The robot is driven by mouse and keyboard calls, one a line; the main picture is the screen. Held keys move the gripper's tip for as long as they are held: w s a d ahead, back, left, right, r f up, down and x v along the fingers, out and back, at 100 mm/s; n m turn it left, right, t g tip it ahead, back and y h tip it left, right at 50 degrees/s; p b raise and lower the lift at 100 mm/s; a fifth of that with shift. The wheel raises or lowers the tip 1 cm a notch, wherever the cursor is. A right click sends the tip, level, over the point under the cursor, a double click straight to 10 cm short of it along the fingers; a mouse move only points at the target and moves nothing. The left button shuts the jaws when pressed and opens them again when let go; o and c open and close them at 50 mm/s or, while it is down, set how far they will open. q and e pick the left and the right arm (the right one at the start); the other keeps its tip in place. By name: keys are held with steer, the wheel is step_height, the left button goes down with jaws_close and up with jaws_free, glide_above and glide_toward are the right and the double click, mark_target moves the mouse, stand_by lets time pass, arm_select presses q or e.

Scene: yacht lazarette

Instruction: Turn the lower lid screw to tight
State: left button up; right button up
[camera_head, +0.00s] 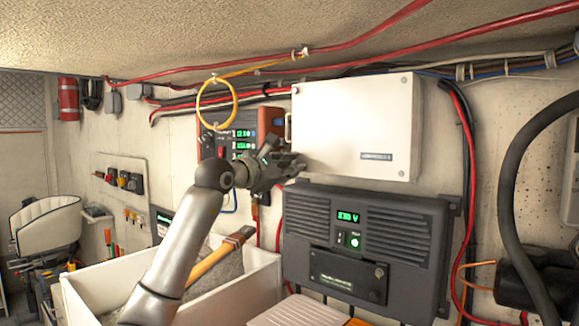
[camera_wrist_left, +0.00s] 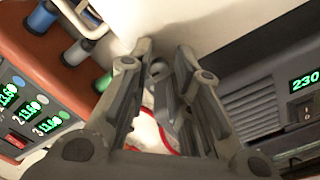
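The white box (camera_head: 355,125) with its pale lid hangs on the wall. My left gripper (camera_head: 288,163) is at the box's lower left corner. In the left wrist view the two fingers of my left gripper (camera_wrist_left: 162,52) stand apart below the white box (camera_wrist_left: 165,18). A small grey round part (camera_wrist_left: 157,70) shows between them; I cannot tell for sure that it is the lower lid screw, or whether the fingers touch it. In the head view the gripper hides that corner, so the screw's setting cannot be read. My right gripper is not in view.
A dark unit with a green display (camera_head: 365,235) is mounted just below the box. A white bin (camera_head: 255,285) with a wooden-handled tool (camera_head: 212,260) stands below.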

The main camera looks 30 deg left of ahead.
arm_select(q)
jaws_close()
steer(key=shift+m, duration=0.4)
steer(key=m+p, duration=0.4)
steer(key=m, duration=1.3)
stand_by(0.4)
